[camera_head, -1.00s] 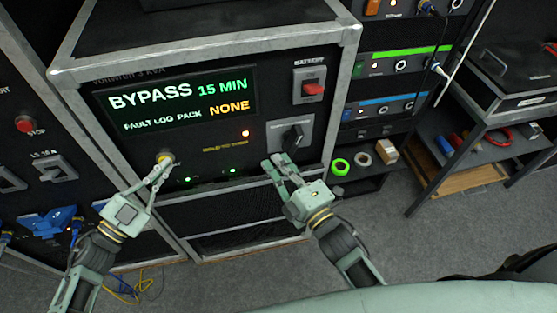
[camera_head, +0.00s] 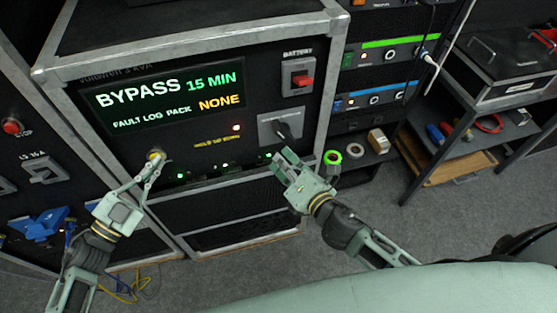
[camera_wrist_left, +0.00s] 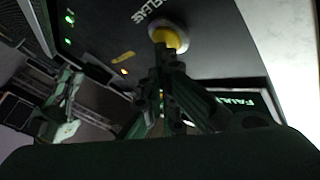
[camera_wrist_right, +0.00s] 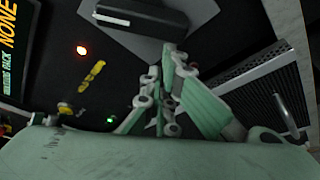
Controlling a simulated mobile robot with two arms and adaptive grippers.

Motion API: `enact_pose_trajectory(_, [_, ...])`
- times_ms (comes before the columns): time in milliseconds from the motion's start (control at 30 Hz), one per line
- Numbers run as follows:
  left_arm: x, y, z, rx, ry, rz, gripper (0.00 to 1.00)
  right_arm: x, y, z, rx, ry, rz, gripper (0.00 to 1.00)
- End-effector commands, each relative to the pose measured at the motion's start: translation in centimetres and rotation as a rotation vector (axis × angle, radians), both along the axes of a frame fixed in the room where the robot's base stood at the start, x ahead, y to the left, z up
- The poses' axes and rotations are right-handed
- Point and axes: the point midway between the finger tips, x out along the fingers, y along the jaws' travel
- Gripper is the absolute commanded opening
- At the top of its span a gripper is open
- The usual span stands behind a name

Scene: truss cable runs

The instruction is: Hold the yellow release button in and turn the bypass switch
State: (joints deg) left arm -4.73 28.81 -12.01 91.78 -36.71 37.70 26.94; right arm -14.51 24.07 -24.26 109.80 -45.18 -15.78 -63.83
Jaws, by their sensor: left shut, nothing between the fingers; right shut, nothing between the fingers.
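The yellow release button (camera_head: 155,155) is on the lower left of the black panel. My left gripper (camera_head: 154,166) is shut with its tips at the button. In the left wrist view the tips meet the yellow button (camera_wrist_left: 171,38); how far it is pressed in I cannot tell. The bypass switch (camera_head: 282,129) is a black handle on a grey plate at the panel's lower right. My right gripper (camera_head: 281,156) is shut and empty just below that plate. In the right wrist view its tips (camera_wrist_right: 172,52) are at the plate's lower edge, apart from the black handle (camera_wrist_right: 140,16).
The panel's display (camera_head: 165,100) reads BYPASS 15 MIN, PACK NONE. An orange lamp (camera_head: 236,127) glows beside it. A red battery switch (camera_head: 300,79) is above the bypass switch. Tape rolls (camera_head: 333,157) lie on a low shelf to the right. Blue connectors (camera_head: 42,222) are at the left.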

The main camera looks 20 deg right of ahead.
Motion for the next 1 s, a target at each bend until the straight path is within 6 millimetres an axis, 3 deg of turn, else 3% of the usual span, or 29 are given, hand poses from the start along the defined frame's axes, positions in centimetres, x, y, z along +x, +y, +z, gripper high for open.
enact_pose_trajectory(1000, [0.03,0.01,0.03,-0.001,0.0,0.001,0.0,0.02,-0.79,-0.25,-0.03,0.0,-0.001,0.02])
